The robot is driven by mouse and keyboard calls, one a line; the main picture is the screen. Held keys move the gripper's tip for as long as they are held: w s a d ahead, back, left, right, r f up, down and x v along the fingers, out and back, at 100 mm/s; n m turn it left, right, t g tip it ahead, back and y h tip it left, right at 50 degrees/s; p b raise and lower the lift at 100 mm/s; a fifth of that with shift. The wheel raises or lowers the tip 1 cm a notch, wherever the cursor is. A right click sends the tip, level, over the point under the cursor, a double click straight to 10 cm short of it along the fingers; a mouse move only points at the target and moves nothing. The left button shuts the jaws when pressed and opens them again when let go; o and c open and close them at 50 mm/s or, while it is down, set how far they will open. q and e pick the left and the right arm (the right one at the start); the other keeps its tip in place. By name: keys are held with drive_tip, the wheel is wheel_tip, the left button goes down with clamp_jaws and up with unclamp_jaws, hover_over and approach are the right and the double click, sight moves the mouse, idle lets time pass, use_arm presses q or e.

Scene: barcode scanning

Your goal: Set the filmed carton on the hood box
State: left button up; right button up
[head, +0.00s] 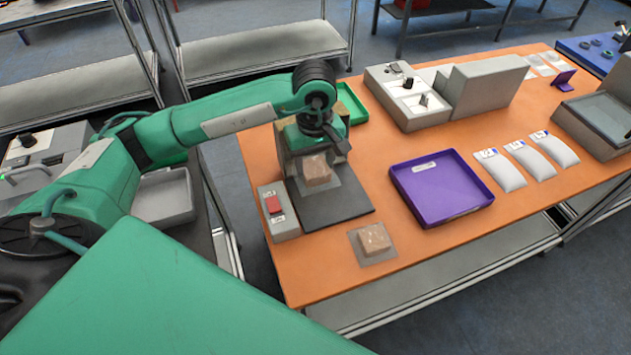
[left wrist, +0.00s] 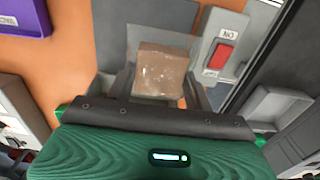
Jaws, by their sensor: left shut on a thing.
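My left gripper (head: 318,150) is shut on a brown, shiny, film-wrapped carton (head: 316,170). In the left wrist view the carton (left wrist: 160,72) sits between the two fingers (left wrist: 160,92). A second similar carton (head: 375,238) lies on a grey square near the front table edge. My right gripper is not in view.
A grey box with a red button (head: 273,204) stands left of the plate. A purple tray (head: 428,214) lies to the right, with several white packets (head: 527,161) beyond it. A grey device (head: 405,97) stands at the back. Orange table between plate and tray is clear.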

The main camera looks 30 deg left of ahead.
sight(315, 167)
use_arm(q)
wheel_tip(315, 167, down, 4)
drive_tip(key=shift+f+p, duration=0.2)
drive_tip(key=shift+p, duration=0.2)
drive_tip(key=shift+f, duration=0.55)
wheel_tip(315, 167, down, 2)
drive_tip(key=shift+f+p, duration=0.15)
drive_tip(key=shift+p, duration=0.4)
drive_tip(key=shift+f, duration=0.45)
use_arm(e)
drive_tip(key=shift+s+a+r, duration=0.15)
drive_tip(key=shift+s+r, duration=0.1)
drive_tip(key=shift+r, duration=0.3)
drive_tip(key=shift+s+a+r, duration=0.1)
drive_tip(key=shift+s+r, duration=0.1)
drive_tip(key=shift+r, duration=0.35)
use_arm(q)
drive_tip(key=shift+f+b, duration=0.15)
drive_tip(key=shift+b, duration=0.15)
drive_tip(key=o, duration=1.1)
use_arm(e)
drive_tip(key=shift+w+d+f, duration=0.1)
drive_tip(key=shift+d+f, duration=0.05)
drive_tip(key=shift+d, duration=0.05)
